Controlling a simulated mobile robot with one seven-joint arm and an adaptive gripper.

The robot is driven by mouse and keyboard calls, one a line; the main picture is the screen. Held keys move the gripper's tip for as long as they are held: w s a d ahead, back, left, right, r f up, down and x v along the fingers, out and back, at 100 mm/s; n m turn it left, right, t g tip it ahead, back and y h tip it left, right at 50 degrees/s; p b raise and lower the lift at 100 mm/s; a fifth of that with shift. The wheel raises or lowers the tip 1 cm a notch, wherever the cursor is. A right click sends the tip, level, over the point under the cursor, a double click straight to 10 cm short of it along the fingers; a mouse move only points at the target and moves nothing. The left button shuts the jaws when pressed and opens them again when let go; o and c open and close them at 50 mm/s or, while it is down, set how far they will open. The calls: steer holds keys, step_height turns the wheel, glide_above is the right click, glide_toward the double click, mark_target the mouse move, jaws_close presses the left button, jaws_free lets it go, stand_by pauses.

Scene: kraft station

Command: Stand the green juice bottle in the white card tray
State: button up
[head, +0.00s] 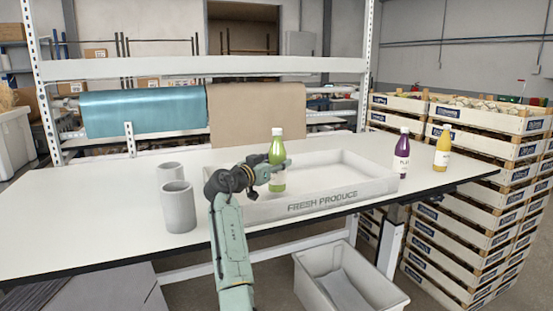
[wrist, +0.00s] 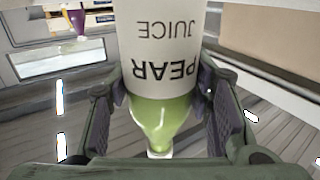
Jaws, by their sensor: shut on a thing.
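The green juice bottle (head: 277,154) has a white cap and a pale label; the wrist view shows it close up, with PEAR JUICE on the label (wrist: 163,50). My gripper (head: 276,168) is shut on it, with a finger on each side in the wrist view (wrist: 166,92). The bottle is upright in the head view, at the left part of the white card tray (head: 375,187), marked FRESH PRODUCE. I cannot tell whether its base touches the tray floor. The rest of the tray looks empty.
Two grey cylinders (head: 179,208) stand left of the tray on the white table (head: 80,215). A purple bottle (head: 402,158) and a yellow bottle (head: 442,152) stand to its right. A grey bin (head: 312,284) is below, and stacked crates (head: 460,235) are at the right.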

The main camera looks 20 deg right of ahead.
mark_target(272, 163)
steer(key=shift+a+r, duration=0.1)
steer(key=shift+r, duration=0.05)
steer(key=shift+f+b, duration=0.6)
steer(key=shift+b, duration=0.1)
steer(key=o, duration=1.6)
steer(key=shift+c, duration=0.2)
steer(key=shift+r+p, duration=0.3)
steer(key=shift+p, duration=0.1)
steer(key=shift+r+p, duration=0.5)
steer(key=shift+r, duration=0.1)
steer(key=b+v, duration=0.1)
steer(key=v, duration=0.1)
steer(key=b+v, duration=0.1)
steer(key=v, duration=0.2)
steer(key=b+v, duration=0.1)
steer(key=v, duration=0.1)
steer(key=shift+s+a+f+b, duration=0.2)
steer(key=shift+f+b, duration=0.15)
steer(key=shift+b, duration=0.05)
